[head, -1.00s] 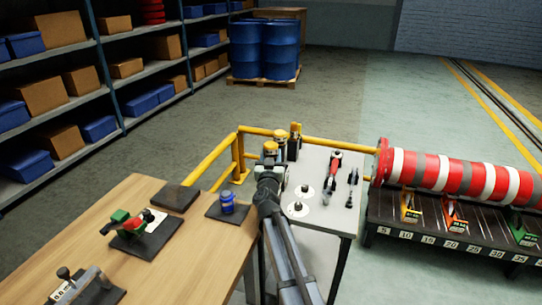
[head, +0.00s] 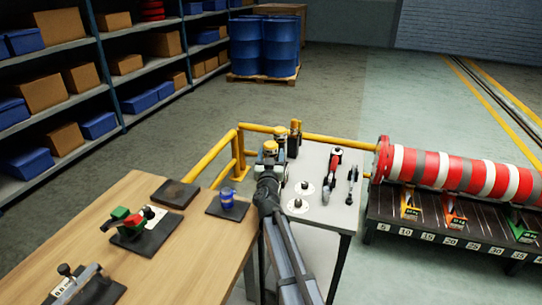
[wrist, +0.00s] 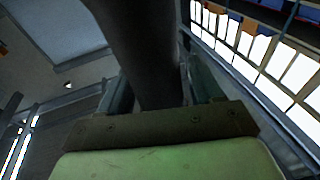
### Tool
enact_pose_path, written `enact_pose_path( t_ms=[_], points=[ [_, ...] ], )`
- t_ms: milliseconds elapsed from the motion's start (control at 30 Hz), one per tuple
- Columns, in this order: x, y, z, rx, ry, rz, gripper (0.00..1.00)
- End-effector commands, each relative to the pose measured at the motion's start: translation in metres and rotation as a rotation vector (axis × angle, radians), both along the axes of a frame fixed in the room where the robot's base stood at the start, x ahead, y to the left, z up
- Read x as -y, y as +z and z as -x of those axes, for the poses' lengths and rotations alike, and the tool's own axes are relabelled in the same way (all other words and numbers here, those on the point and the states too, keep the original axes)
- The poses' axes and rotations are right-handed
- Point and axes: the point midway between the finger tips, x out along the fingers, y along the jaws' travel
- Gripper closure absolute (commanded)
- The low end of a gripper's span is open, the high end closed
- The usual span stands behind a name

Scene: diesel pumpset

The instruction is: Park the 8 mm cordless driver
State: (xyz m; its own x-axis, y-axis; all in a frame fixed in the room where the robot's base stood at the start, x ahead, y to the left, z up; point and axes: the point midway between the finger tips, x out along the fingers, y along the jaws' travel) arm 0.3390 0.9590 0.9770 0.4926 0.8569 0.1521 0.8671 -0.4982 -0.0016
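Yellow-topped black tools that look like cordless drivers stand at the far left corner of the grey table: a front one (head: 270,147) and another behind it (head: 280,134). I cannot read which is 8 mm. My gripper (head: 268,161) is at the front one, and my arm hides its lower part. In the wrist view a dark, thick shaft (wrist: 145,55) runs between my two fingers and nearly fills the gap. I cannot tell whether the fingers press on it.
The grey table (head: 330,218) also holds two white discs with black knobs (head: 298,205), a red tool (head: 333,166) and a dark tool (head: 352,182). A yellow rail (head: 238,155) runs behind.

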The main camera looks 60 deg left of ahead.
Motion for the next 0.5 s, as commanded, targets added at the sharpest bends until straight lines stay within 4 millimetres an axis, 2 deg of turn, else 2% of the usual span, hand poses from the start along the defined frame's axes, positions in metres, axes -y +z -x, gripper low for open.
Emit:
enact_pose_path(
  t_ms=[100,333,500],
  points=[
    [0.0,0.0,0.0,0.0,0.0,0.001,0.24],
    [0.0,-0.001,0.0,-0.002,0.001,0.002,0.24],
    [0.0,0.009,0.0,-0.002,0.001,0.0,0.24]
  ],
)
